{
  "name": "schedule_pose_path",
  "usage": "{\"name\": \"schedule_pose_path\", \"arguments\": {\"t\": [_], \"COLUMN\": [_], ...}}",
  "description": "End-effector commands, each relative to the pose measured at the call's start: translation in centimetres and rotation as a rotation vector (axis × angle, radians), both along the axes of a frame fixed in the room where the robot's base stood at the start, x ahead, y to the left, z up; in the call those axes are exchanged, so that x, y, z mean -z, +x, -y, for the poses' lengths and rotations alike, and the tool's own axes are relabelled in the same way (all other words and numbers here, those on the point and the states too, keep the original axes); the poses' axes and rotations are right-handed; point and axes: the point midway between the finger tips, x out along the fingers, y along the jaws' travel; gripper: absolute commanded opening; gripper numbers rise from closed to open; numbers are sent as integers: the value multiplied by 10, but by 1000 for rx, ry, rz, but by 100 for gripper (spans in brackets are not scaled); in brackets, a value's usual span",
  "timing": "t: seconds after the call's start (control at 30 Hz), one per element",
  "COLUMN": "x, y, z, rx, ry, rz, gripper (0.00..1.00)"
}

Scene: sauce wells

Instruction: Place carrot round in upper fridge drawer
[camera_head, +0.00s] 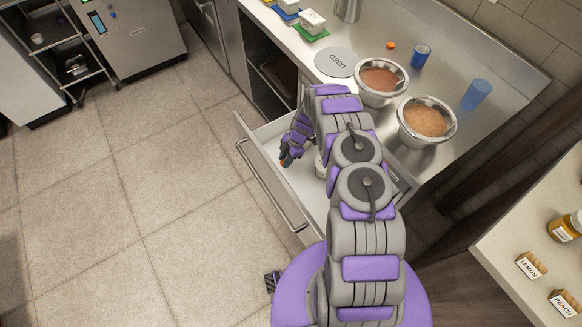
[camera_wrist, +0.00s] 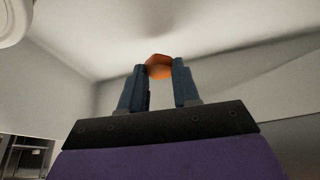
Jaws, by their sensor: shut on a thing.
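My gripper (camera_head: 286,161) is low over the open drawer (camera_head: 305,208), toward its left side. In the wrist view my gripper (camera_wrist: 159,75) has its two dark blue fingers shut on an orange carrot round (camera_wrist: 159,64), held at the fingertips. The drawer's pale floor and walls surround it in that view; I cannot tell whether the round touches the floor. In the head view the round is mostly hidden by my gripper. The drawer is pulled out under the steel counter, with a long bar handle (camera_head: 268,187) on its front.
A white round item (camera_head: 320,165) shows in the drawer, partly behind my arm. On the counter are two steel bowls of sauce (camera_head: 381,81) (camera_head: 426,120), a grey disc marked USED (camera_head: 338,62), another small orange piece (camera_head: 390,45) and blue cups (camera_head: 421,55).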

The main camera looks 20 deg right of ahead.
Motion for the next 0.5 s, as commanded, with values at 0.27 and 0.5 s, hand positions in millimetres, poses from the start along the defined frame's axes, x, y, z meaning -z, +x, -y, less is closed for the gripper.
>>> {"name": "schedule_pose_path", "arguments": {"t": [0.27, 0.5], "x": [31, 53], "y": [0, 0], "z": [-1, 0], "rx": [0, 2], "ry": [0, 0], "rz": [1, 0], "gripper": [3, 3]}}
